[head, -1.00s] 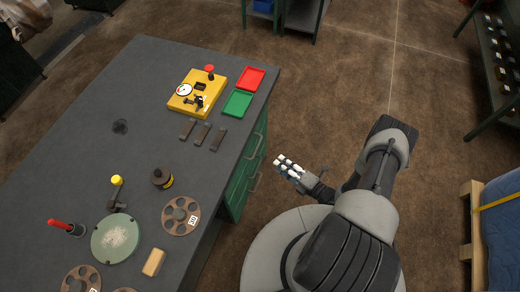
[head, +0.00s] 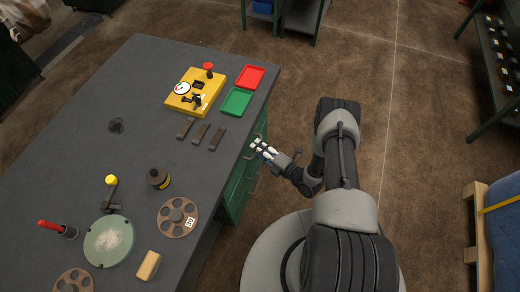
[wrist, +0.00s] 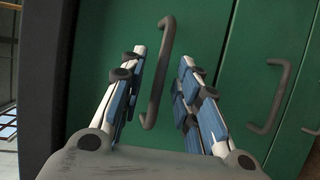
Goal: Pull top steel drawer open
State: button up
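The green steel drawer unit (head: 236,190) stands under the right side of the dark workbench. In the wrist view its top drawer front (wrist: 205,32) carries a grey bar handle (wrist: 160,75), and the drawer looks shut. My gripper (head: 262,148) is at the bench's right edge, in front of the drawers. In the wrist view my gripper (wrist: 163,65) is open, with one finger on each side of the handle. I cannot tell whether either finger touches it. A second handle (wrist: 270,95) sits on the drawer front to the right.
The workbench (head: 70,130) holds a yellow fixture board (head: 210,98), a red tray (head: 250,77), a green tray (head: 236,102) and several discs. A wooden pallet (head: 472,215) stands at the right. The floor between is clear.

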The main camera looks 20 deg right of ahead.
jog(key=shift+c, duration=0.2)
grip_shut()
dwell(0.5)
